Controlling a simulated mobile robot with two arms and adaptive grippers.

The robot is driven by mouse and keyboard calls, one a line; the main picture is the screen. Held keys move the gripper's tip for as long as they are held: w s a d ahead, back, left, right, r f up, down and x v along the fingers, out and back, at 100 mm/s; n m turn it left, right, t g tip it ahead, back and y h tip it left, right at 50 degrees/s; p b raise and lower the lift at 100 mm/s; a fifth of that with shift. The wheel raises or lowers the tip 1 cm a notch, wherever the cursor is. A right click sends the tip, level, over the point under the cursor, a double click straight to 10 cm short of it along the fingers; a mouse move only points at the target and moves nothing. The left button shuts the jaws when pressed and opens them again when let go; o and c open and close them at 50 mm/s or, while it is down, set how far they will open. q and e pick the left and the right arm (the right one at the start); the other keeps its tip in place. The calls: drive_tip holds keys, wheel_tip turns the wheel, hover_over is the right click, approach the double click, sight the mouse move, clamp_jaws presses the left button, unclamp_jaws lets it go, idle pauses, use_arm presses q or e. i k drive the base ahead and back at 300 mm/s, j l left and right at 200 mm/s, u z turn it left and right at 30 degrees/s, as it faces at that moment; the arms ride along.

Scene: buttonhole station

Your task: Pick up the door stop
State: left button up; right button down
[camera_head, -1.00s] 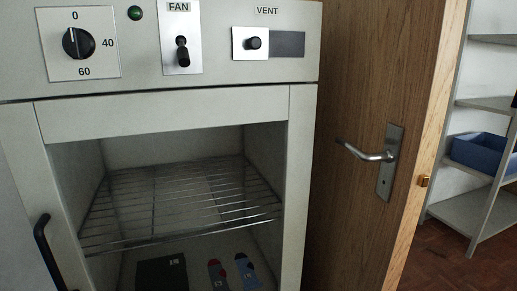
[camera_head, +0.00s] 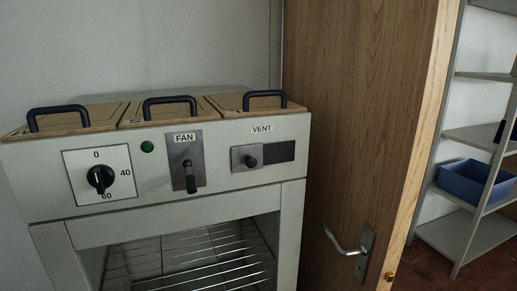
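I see no door stop in the head view. The wooden door (camera_head: 360,120) stands to the right of the cabinet, with a metal lever handle (camera_head: 352,246); its foot is below the picture. Neither of my grippers shows.
A grey cabinet (camera_head: 225,213) with a dial (camera_head: 101,178), FAN switch (camera_head: 190,177), VENT knob (camera_head: 250,161) and wire rack (camera_head: 190,262) fills the left. Black-handled wooden lids (camera_head: 171,110) lie on top. Past the door, a shelf unit (camera_head: 478,135) holds a blue bin (camera_head: 473,182).

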sight(428, 276)
drive_tip(key=i+l+z, duration=0.1)
drive_tip(key=l, duration=0.35)
drive_tip(key=i+l+z, duration=0.15)
drive_tip(key=l, duration=0.3)
drive_tip(key=i+l+z, duration=0.1)
drive_tip(key=l, duration=0.3)
drive_tip(key=i+l+z, duration=0.1)
drive_tip(key=l, duration=0.35)
drive_tip(key=i+l+z, duration=0.25)
drive_tip(key=i+l, duration=0.2)
drive_tip(key=l, duration=0.3)
drive_tip(key=i+l+z, duration=0.15)
drive_tip(key=l, duration=0.2)
drive_tip(key=i, duration=0.05)
